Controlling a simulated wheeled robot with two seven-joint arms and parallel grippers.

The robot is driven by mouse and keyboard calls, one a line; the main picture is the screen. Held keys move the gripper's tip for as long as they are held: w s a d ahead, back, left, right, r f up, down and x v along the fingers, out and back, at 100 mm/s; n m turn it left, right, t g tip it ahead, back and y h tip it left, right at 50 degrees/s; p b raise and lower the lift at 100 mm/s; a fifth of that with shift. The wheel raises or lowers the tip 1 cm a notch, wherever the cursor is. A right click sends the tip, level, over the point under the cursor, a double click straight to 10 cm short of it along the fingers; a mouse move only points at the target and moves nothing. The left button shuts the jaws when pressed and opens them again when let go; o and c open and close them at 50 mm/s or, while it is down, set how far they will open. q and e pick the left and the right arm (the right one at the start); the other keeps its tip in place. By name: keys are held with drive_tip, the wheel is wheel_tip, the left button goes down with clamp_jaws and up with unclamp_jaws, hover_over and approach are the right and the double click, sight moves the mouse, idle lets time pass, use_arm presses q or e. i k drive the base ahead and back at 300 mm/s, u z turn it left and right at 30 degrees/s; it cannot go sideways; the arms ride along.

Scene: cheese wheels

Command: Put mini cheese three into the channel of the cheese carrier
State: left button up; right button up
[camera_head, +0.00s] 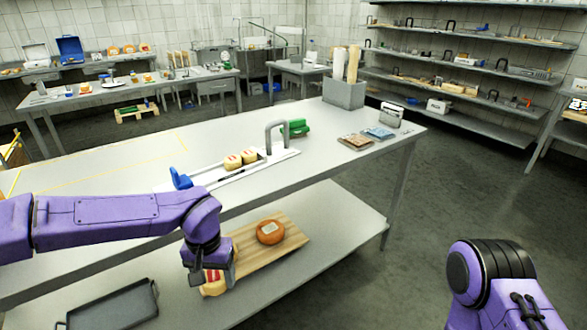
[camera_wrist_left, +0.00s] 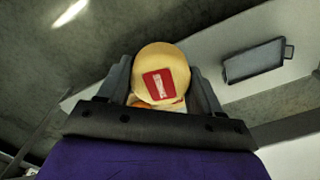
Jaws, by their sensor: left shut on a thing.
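My left gripper (camera_head: 211,279) is shut on a small pale yellow cheese with a red label (camera_wrist_left: 160,60), which I take to be mini cheese three. In the head view the cheese (camera_head: 214,289) is partly hidden by the fingers, low over the left end of a wooden board on the lower shelf. I cannot tell whether it touches the board. The cheese carrier (camera_head: 217,183), a long white base with a dark channel, a grey arch handle and a blue end piece, lies on the tabletop. Two mini cheeses (camera_head: 240,159) sit in it. My right gripper is out of view.
An orange cheese wheel (camera_head: 270,232) lies on the wooden board (camera_head: 288,240). A dark tray (camera_head: 115,306) is on the lower shelf at left. The tabletop (camera_head: 330,170) edge overhangs the shelf. A green object (camera_head: 296,127) stands behind the carrier; a grey bin (camera_head: 344,94) is farther back.

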sight(212, 177)
drive_tip(key=z, duration=2.7)
drive_tip(key=k, duration=1.75)
drive_tip(key=u, duration=1.7)
